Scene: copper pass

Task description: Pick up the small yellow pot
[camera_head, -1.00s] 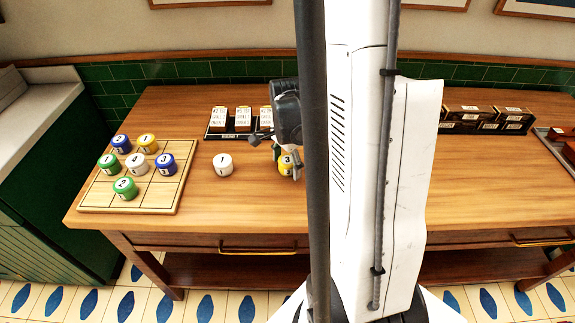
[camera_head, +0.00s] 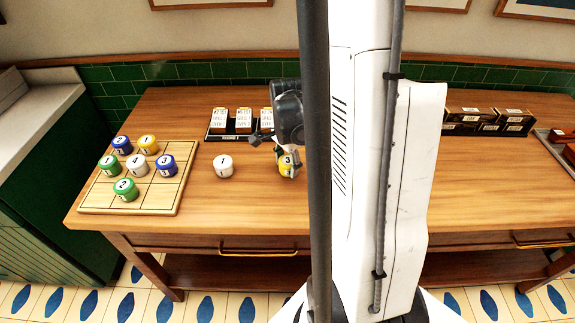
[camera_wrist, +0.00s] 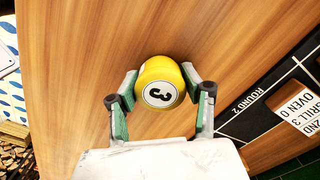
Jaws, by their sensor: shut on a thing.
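The small yellow pot (camera_wrist: 166,68), marked with a 3, sits between the fingers of my gripper (camera_wrist: 161,92) in the wrist view. Both green-padded fingers are shut on its sides. In the head view the same yellow pot (camera_head: 288,169) shows on or just above the wooden table, partly hidden by my gripper (camera_head: 281,155) and the dark column. Whether it touches the table I cannot tell. Another yellow pot (camera_head: 147,145), marked 1, stands on the wooden grid board.
A white pot (camera_head: 223,167) stands alone left of my gripper. The grid board (camera_head: 152,207) at the left also holds blue, green and white pots. A black rack of white cards (camera_head: 218,121) stands behind. Dark boxes (camera_head: 487,119) stand at the back right. The table front is clear.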

